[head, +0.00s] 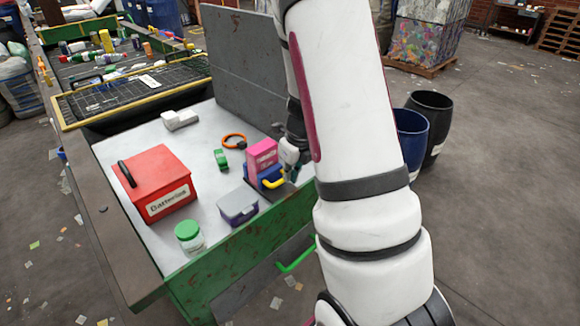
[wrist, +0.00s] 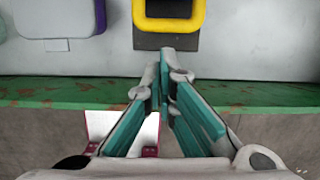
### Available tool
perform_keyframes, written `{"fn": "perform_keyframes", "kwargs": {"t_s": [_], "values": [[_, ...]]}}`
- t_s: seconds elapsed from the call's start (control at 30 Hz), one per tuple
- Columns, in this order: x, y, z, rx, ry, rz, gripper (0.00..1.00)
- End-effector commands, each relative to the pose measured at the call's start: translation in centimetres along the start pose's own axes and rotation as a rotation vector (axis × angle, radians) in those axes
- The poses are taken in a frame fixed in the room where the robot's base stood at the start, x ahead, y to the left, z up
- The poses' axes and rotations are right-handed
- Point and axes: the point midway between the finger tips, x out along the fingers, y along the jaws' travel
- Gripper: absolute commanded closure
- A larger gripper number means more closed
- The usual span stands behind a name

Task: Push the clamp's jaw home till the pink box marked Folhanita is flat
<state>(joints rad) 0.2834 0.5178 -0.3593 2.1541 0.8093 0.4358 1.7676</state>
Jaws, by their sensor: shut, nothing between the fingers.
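The pink box (head: 262,156) stands upright in the blue clamp (head: 262,172) near the front edge of the bench; its lettering is too small to read. The clamp has a yellow handle (head: 274,183), which also shows at the top of the wrist view (wrist: 168,48). My gripper (head: 295,175) is just right of the clamp, partly hidden by my arm. In the wrist view my gripper (wrist: 167,70) is shut and empty, its teal fingers together with the tips just short of the yellow handle. I cannot tell whether they touch it.
A grey-lilac box (head: 237,206), a green-lidded jar (head: 190,238) and a red battery box (head: 158,182) stand left of the clamp. A green clip (head: 221,159) and an orange ring (head: 234,141) lie behind. A grey panel (head: 240,75) rises at the back.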

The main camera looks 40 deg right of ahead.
Motion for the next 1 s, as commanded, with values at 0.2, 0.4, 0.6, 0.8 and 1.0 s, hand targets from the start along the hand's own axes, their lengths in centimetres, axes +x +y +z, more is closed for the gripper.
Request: {"fn": "perform_keyframes", "kwargs": {"t_s": [0.2,0.4,0.6,0.8,1.0], "values": [[3.3,-0.1,0.0,0.002,0.0,0.0,1.0],[4.5,-0.1,0.1,0.001,-0.002,-0.001,1.0],[4.6,-0.1,0.1,0.0,-0.002,-0.001,1.0],[4.7,0.0,0.5,-0.002,-0.002,-0.001,1.0],[5.4,0.0,3.4,-0.007,-0.004,-0.001,1.0]]}}
